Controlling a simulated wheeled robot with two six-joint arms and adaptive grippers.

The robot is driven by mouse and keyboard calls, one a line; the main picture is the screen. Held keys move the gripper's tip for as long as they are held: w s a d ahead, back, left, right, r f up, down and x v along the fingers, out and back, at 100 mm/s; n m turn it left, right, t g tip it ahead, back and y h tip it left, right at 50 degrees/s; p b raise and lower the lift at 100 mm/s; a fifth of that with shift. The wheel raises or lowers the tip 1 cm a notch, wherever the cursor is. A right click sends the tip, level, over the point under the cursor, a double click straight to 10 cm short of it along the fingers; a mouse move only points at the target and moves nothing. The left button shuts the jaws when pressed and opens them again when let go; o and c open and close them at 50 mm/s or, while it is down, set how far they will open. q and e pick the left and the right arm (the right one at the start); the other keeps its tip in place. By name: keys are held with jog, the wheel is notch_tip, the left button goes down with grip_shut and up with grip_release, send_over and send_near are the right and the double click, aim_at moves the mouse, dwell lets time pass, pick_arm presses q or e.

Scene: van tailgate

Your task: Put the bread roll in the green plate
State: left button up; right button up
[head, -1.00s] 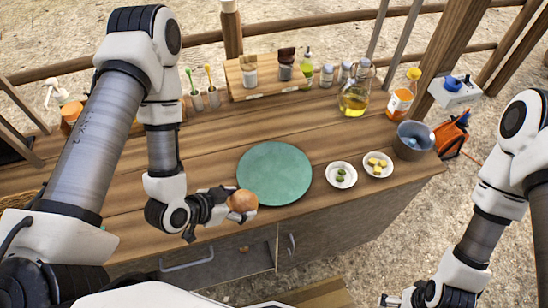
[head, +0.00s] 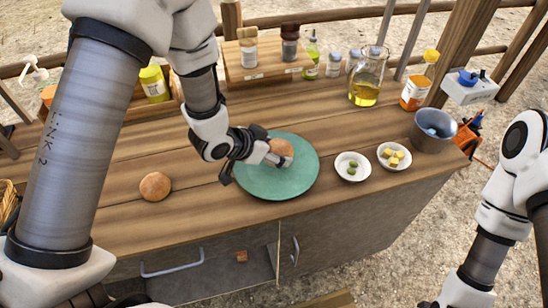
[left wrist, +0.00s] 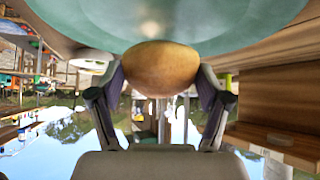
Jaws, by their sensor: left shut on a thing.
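The green plate (head: 290,185) lies flat on the wooden counter; it also shows at the top of the left wrist view (left wrist: 60,12). My left gripper (head: 268,156) is over the plate, shut on a round brown bread roll (head: 281,148). In the left wrist view, the roll (left wrist: 160,68) sits between the two fingers, close against the plate. I cannot tell whether it touches the plate. A second bread roll (head: 155,186) lies on the counter left of the plate. Of my right arm, only links show; its fingers are out of view.
Two small white bowls, one with green bits (head: 352,175) and one with yellow cubes (head: 403,163), stand right of the plate. A metal bowl (head: 440,143) is farther right. An oil jug (head: 365,90) and a spice rack (head: 262,73) stand behind. Counter between second roll and plate is clear.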

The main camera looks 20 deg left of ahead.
pick_arm(q)
notch_tip(320, 180, down, 3)
jog(key=shift+s+a+r, duration=0.1)
jog(key=shift+s, duration=0.05)
jog(key=shift+f, duration=0.25)
jog(key=o, duration=0.9)
jog(key=shift+o, duration=0.2)
jog(key=v, duration=1.2)
